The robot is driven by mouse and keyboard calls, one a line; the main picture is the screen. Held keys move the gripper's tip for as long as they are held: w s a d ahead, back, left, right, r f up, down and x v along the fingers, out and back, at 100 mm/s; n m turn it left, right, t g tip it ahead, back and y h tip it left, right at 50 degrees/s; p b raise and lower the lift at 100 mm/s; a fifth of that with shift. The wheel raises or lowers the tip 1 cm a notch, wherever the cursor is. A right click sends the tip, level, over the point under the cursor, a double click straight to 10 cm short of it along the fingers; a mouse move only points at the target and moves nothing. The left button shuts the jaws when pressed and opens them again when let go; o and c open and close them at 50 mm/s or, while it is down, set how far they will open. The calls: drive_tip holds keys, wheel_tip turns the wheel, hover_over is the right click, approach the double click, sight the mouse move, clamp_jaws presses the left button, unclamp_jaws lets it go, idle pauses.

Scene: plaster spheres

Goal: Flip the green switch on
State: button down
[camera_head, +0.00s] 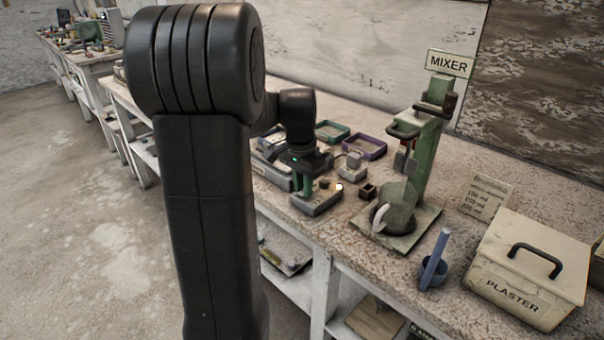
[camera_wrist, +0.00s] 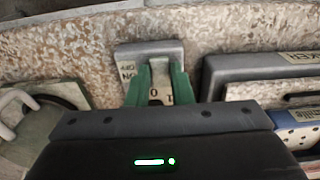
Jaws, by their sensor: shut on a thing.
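The switch box (camera_head: 318,201) is a low grey unit on the bench, below my gripper (camera_head: 302,189). A small pale light shows at its right end. In the wrist view the grey box (camera_wrist: 150,49) bears an ON/OFF label, seen upside down. My gripper (camera_wrist: 161,74) has two green fingers, pointing down at the box. They stand on either side of a pale switch piece (camera_wrist: 157,90) marked with a 1 and a 0, and are shut on it. The fingers partly hide the switch, and I cannot tell its position or see green on it.
A green mixer stand (camera_head: 427,150) with a bowl stands to the right. Purple (camera_head: 366,147) and green (camera_head: 332,132) trays lie behind my gripper. A grey case (camera_wrist: 222,73) sits close beside the switch box.

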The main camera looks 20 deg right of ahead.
drive_tip(key=shift+d+y+p, duration=0.1)
drive_tip(key=shift+y+p, duration=0.2)
drive_tip(key=shift+p, duration=0.2)
drive_tip(key=c, duration=1.3)
unclamp_jaws()
drive_tip(key=shift+r, duration=0.1)
wheel_tip(320, 180, up, 14)
drive_tip(key=shift+f+p, duration=0.15)
drive_tip(key=shift+p, duration=0.7)
drive_tip(key=shift+f, duration=0.1)
